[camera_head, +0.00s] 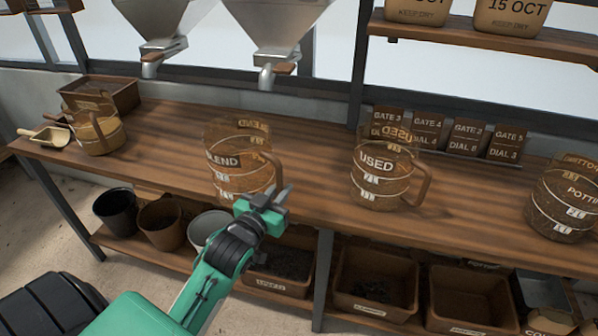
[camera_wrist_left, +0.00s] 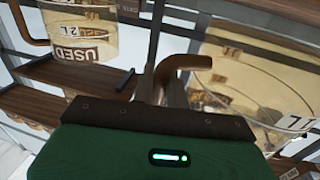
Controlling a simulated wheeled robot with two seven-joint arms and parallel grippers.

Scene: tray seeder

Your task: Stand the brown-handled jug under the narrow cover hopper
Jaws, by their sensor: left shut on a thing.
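The jug marked BLEND (camera_head: 222,180) is clear, with a brown handle (camera_head: 268,160), and appears upright near the bench's front edge. I cannot tell whether its base touches the bench. My left gripper (camera_head: 266,198) is shut on its handle, which also shows in the left wrist view (camera_wrist_left: 185,68). Two grey metal hoppers hang above the back of the bench, a left one (camera_head: 163,22) and a right one (camera_head: 275,28). Their tops are cut off, and no cover label shows. The jug is in front of the right hopper's spout (camera_head: 266,77). My right gripper is out of view.
The USED jug (camera_head: 376,164) stands right of the held jug, with the POTTING jug (camera_head: 566,205) further right. A part-filled jug (camera_head: 98,132), a scoop (camera_head: 45,136) and a brown box (camera_head: 122,92) are at the left. Bench room (camera_head: 170,135) is clear between.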

